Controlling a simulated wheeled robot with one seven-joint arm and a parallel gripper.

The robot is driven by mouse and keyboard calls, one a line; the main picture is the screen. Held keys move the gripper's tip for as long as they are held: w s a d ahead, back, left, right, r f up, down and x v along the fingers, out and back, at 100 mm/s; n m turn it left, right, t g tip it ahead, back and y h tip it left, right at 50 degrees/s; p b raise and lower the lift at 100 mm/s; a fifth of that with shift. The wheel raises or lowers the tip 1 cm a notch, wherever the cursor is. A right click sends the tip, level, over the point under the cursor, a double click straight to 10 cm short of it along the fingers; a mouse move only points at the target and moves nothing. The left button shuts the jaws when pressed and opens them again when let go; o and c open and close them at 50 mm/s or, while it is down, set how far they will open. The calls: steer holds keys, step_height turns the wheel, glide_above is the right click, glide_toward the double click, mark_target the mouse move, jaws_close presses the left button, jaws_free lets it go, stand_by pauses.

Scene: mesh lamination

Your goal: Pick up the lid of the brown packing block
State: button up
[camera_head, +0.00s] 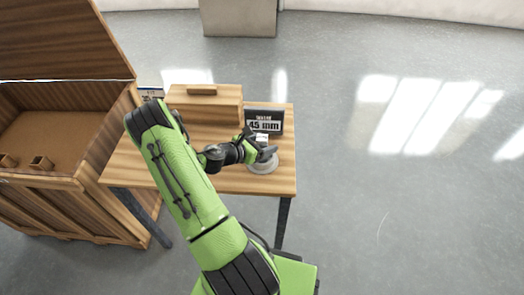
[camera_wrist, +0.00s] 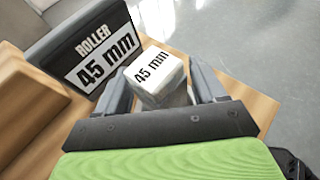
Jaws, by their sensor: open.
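A brown wooden block (camera_head: 225,113) stands at the back of the table, with a small bar-like handle (camera_head: 202,90) on its top. I cannot make out a seam between a lid and its body. Part of a brown block (camera_wrist: 25,105) shows at the left edge of the wrist view. My gripper (camera_head: 265,154) is at the table's right side, apart from the block and to its right. In the wrist view my gripper (camera_wrist: 162,85) is open, with its fingers on either side of a white piece (camera_wrist: 157,75) marked "45 mm". Whether they touch it is unclear.
A black sign (camera_head: 263,120) reading "45 mm" stands behind my gripper on the wooden table (camera_head: 284,180). A round grey base (camera_head: 263,164) lies below my gripper. A large open wooden crate (camera_head: 60,185) at left holds small brown pieces (camera_head: 40,162). The floor at right is clear.

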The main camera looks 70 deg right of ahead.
steer(key=shift+x, duration=0.8)
steer(key=shift+w+a, duration=0.1)
steer(key=shift+c, duration=0.3)
